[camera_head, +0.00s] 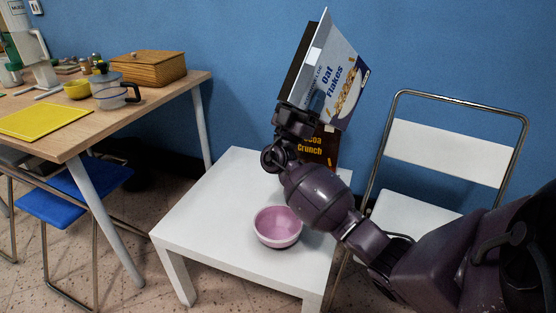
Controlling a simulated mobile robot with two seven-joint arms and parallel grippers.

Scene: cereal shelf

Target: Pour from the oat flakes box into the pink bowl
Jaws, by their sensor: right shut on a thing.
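The pink bowl (277,227) stands upright on the white table, below and in front of the gripper, apart from the box. I see no flakes in it. My left gripper is not in view.
A dark cocoa crunch box (320,147) stands on the white table (205,215) behind my right arm. A white folding chair (446,153) is to the right.

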